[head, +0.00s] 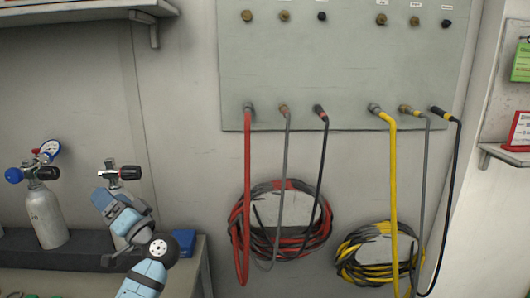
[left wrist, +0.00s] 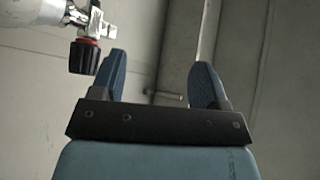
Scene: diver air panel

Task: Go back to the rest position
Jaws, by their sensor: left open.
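My left gripper (head: 108,203) is raised in front of the second gas cylinder at the lower left of the head view. In the left wrist view its two blue fingers (left wrist: 150,85) stand wide apart with nothing between them. The cylinder's valve (head: 122,173), with a black and red knob, shows just above the gripper in the head view. A valve with a black and red knob (left wrist: 84,55) also shows in the left wrist view, outside the left-hand finger. My arm hides much of that cylinder's body. My right gripper is in neither view.
Another grey cylinder (head: 45,218) with a blue knob and gauge stands at left. A blue box (head: 184,242) sits at the bench end. A wall panel (head: 345,75) carries red, grey, black and yellow hoses, with coils (head: 283,238) below. Shelves jut out at upper left and right.

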